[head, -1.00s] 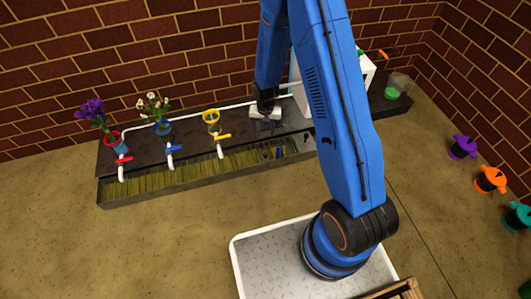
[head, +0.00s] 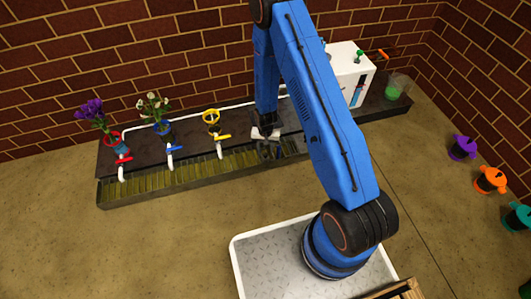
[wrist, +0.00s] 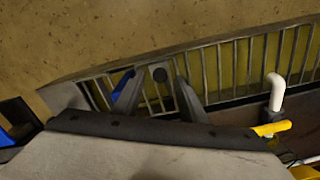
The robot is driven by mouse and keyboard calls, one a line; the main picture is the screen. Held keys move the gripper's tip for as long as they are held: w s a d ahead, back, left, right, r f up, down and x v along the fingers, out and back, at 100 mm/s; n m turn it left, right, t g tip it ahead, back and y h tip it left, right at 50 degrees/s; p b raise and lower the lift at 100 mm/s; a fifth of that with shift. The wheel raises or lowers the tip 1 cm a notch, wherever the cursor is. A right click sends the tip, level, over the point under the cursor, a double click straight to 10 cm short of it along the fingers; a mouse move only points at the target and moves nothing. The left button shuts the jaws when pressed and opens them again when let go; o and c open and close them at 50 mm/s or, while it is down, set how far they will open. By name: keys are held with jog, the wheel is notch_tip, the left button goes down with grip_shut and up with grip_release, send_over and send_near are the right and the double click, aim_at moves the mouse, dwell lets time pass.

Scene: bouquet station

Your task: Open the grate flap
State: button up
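The grate (head: 190,172) runs along the front of the dark bench, with slats over a yellowish-green bottom. The wrist view also shows its slats (wrist: 240,65). My gripper (wrist: 155,82) is open, with one finger on either side of the knob in that view. I cannot tell whether they touch it. In the head view my gripper (head: 268,150) is over the right part of the grate and hides some of it.
Left of my gripper, white pipes carry red (head: 123,160), blue (head: 171,149) and yellow (head: 222,137) valve handles. Behind them are flower holders. A white box (head: 350,75) stands on the bench to the right. A blue object (wrist: 122,82) shows beside the left finger.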

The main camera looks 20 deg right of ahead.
jog(key=shift+f, duration=1.05)
grip_shut()
